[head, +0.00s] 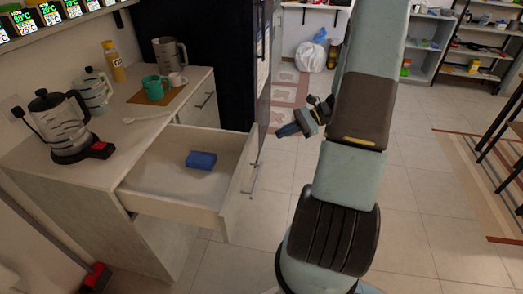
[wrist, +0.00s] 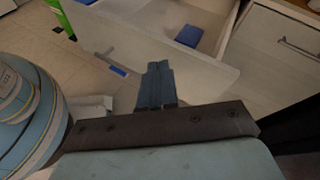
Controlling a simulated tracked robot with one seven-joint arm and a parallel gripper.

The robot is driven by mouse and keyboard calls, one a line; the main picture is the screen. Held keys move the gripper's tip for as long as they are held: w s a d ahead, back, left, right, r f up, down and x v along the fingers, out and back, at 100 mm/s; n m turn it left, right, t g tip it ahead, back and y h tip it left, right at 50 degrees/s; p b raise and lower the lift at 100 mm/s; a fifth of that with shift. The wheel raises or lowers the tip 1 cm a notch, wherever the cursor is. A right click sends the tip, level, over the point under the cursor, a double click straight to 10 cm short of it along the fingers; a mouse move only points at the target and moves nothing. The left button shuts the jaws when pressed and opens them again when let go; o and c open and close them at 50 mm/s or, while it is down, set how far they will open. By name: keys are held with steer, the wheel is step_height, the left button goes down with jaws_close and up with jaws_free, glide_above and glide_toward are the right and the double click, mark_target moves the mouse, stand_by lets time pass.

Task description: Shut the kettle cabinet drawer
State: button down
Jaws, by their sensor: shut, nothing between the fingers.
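The kettle cabinet (head: 65,175) stands at the left in the head view, with a black-and-steel kettle (head: 62,122) on its top. Its drawer (head: 168,205) is pulled far out, with a blue block-like item (head: 201,160) lying inside. The drawer also shows in the wrist view (wrist: 205,72), with the blue item (wrist: 188,36) in it. My gripper (head: 289,130) is shut and empty, to the right of the drawer front in the head view. In the wrist view its fingers (wrist: 155,72) point toward the outer face of the drawer front; I cannot tell whether they touch it.
A second kettle (head: 93,90), a yellow bottle (head: 114,62), a steel jug (head: 170,55) and cups (head: 155,88) stand on the cabinet top. A dark refrigerator (head: 210,60) is behind the cabinet. Tiled floor (head: 430,215) at the right is open.

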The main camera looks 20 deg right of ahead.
mark_target(255, 148)
steer(key=d+f+m+t, duration=0.7)
steer(key=f+m+t, duration=0.15)
steer(key=f, duration=0.45)
steer(key=shift+y, duration=0.4)
steer(key=x, duration=1.3)
steer(key=shift+w+a, duration=0.1)
steer(key=shift+a, duration=0.25)
